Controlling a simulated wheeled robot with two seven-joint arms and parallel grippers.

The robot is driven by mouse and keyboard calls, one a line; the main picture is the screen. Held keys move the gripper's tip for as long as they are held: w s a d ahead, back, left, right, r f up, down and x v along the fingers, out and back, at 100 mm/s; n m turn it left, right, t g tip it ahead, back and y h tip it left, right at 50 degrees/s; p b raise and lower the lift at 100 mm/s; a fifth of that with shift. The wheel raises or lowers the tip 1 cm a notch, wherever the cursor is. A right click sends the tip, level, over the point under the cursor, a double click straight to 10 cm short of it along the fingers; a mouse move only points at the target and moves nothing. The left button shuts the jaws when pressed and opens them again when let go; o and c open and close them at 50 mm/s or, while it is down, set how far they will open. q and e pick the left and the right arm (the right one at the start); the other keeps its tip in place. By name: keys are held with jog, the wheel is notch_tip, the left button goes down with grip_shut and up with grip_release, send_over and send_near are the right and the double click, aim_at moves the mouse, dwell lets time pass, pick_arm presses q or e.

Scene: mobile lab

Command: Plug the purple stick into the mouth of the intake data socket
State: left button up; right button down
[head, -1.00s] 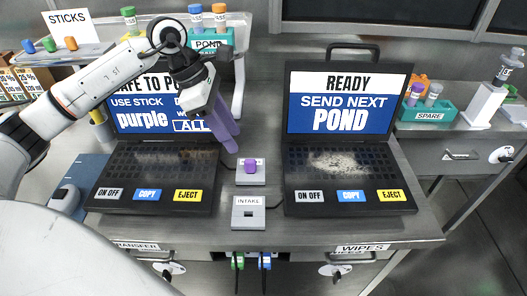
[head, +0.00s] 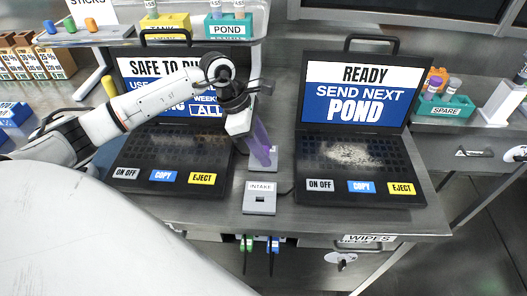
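My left gripper (head: 264,156) comes in from the left, its purplish fingers pointing down over the rear socket block (head: 262,167) between the two laptops. The purple stick is mostly hidden behind or between the fingers; a purple patch shows at their tips. I cannot tell whether the fingers grip it. The intake data socket (head: 260,198), a grey block labelled INTAKE with a dark mouth, sits just in front of that block, nearer the table edge. Nothing is seen in its mouth. My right gripper is not in view.
The left laptop (head: 170,160) shows a SAFE TO PULL message, partly hidden by my arm. The right laptop (head: 355,165) reads READY, SEND NEXT POND. A green SPARE rack (head: 444,110) stands at the right, a POND rack (head: 228,28) at the back. Coloured sticks stand back left.

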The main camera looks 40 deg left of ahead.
pick_arm(q)
jog(key=shift+c, duration=0.5)
grip_shut()
jog(key=shift+r, duration=0.15)
